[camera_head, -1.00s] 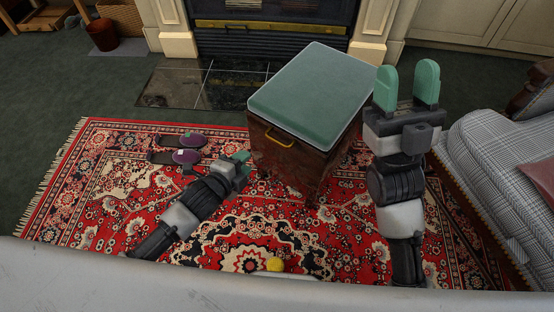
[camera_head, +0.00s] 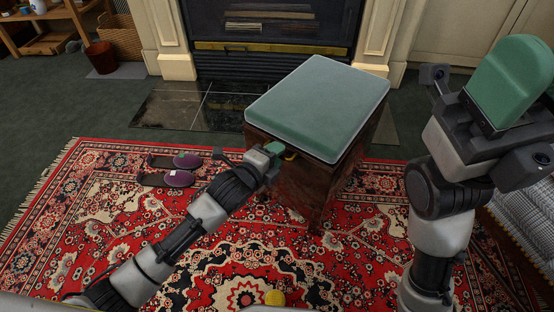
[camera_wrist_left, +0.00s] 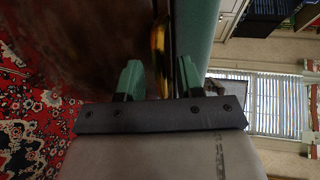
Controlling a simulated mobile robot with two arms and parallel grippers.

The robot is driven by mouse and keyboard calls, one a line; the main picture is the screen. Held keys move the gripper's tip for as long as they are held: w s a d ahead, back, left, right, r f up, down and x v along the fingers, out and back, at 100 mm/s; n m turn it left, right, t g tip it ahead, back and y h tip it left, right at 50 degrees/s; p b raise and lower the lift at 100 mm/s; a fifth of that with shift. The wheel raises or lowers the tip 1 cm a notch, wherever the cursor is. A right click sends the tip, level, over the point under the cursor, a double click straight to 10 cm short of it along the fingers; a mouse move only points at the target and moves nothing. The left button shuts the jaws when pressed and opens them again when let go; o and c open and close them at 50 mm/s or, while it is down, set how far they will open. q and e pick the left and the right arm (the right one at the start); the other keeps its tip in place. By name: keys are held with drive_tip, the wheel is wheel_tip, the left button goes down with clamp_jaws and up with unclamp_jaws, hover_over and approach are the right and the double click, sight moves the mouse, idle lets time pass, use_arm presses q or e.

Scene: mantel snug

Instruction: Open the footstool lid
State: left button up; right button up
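The footstool (camera_head: 300,185) is a dark wooden box on legs, standing on the red rug. Its lid (camera_head: 318,105) has a green padded top and lies flat and closed. My left gripper (camera_head: 274,149) is at the footstool's front left side, by the brass handle (camera_head: 291,156). In the left wrist view the handle (camera_wrist_left: 159,45) stands between the two green fingers (camera_wrist_left: 158,80), which are apart. The lid's green edge (camera_wrist_left: 196,30) runs close beside the right finger. My right gripper (camera_head: 512,85) is raised at the right, with no object visible in it; its finger gap is hidden.
A plaid armchair (camera_head: 527,215) stands at the right, partly behind my right arm. Purple slippers (camera_head: 170,179) lie on the rug (camera_head: 110,200) at the left. The fireplace (camera_head: 270,50) is behind the footstool.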

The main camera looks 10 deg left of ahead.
use_arm(q)
drive_tip(key=shift+w+d+f, duration=0.1)
drive_tip(key=shift+w+d, duration=0.2)
drive_tip(key=shift+w, duration=0.15)
clamp_jaws()
